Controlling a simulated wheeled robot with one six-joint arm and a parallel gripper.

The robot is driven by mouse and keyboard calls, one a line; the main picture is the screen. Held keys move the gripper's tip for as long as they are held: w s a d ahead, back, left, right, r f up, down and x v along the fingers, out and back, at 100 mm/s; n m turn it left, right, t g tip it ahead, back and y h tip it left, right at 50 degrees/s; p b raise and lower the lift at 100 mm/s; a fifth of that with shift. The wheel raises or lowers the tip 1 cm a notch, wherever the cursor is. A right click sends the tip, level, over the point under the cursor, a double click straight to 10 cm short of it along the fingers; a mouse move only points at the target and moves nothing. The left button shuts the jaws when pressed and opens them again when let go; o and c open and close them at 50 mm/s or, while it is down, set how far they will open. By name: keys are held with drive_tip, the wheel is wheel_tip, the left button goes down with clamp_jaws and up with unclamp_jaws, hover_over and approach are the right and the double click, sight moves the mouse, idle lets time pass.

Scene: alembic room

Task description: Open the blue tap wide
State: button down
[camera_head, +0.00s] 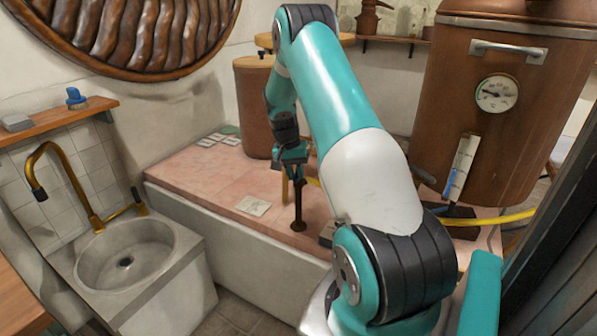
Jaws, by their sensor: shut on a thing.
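A small dark blue lever (424,175) shows at the lower left of the big copper vessel (478,110), right beside my arm in the picture. It looks like the blue tap's handle; my arm hides what is around it, and I cannot tell how far it is turned. My gripper (291,160) points down over the pink worktop, well to the left of the lever. It is shut on a dark bronze rod (298,205) with a wider foot, which hangs upright. I cannot tell whether the foot touches the worktop.
The pink worktop (205,170) holds pale tiles (253,206) and a copper drum (254,105). A yellow hose (490,220) runs at the right. A round sink (125,255) with a brass spout (70,175) stands left. A dark panel (550,230) edges the right side.

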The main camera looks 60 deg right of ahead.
drive_tip(key=shift+w+a+m, duration=0.1)
drive_tip(key=shift+w+m, duration=0.15)
drive_tip(key=shift+m, duration=0.4)
drive_tip(key=shift+w+m, duration=0.2)
drive_tip(key=shift+m, duration=0.45)
drive_tip(key=shift+y, duration=0.3)
drive_tip(key=c, duration=1)
unclamp_jaws()
drive_tip(key=shift+c, duration=0.2)
drive_tip(key=w+r, duration=0.3)
drive_tip(key=r, duration=1.4)
drive_tip(key=shift+w+a, duration=0.15)
drive_tip(key=shift+a, duration=0.2)
